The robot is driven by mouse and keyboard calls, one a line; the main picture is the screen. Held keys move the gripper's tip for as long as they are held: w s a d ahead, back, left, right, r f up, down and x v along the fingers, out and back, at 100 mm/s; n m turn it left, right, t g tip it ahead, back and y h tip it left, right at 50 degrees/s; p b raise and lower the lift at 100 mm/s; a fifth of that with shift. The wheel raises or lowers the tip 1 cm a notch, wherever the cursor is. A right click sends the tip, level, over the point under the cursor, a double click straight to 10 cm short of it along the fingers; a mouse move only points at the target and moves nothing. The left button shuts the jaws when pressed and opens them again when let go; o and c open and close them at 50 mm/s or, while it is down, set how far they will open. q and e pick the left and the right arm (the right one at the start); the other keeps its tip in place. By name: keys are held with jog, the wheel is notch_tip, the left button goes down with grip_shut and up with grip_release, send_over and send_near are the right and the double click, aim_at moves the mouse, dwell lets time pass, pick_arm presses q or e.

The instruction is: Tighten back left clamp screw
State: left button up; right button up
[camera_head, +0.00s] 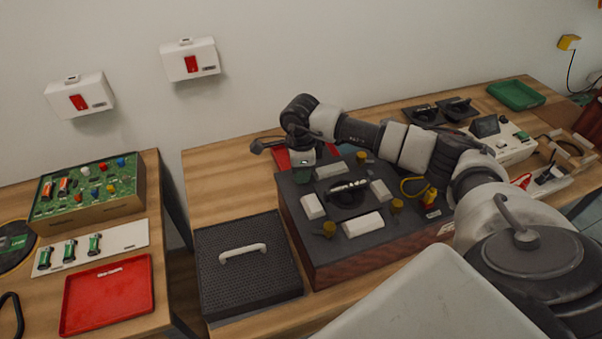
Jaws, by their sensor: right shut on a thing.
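A dark-topped box with wooden sides (322,272) stands on the wooden table. A round black part with a bar (347,192) sits in its middle, with white blocks (362,224) around it. Brass clamp screws show at the back right (362,156), front left (328,229) and front right (397,205). My right gripper (302,178) points down at the back left corner of the top. It is shut on what appears to be the back left clamp screw, which it hides. My left gripper is not in view.
A black perforated cover with a white handle (243,253) lies left of the box. A red tray (284,158) lies partly hidden behind. A green tray (515,95) stands far right. A gap separates the left table.

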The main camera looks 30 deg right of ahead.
jog(key=m+b, duration=0.1)
jog(key=m, duration=0.2)
jog(key=shift+m, duration=0.4)
jog(key=m+b, duration=0.1)
jog(key=m, duration=0.2)
jog(key=shift+d+m, duration=0.1)
jog(key=shift+m, duration=0.2)
jog(key=m, duration=0.3)
jog(key=shift+r+m+b, duration=0.1)
jog(key=shift+m+b, duration=0.2)
jog(key=shift+m, duration=2.1)
jog(key=o, duration=0.9)
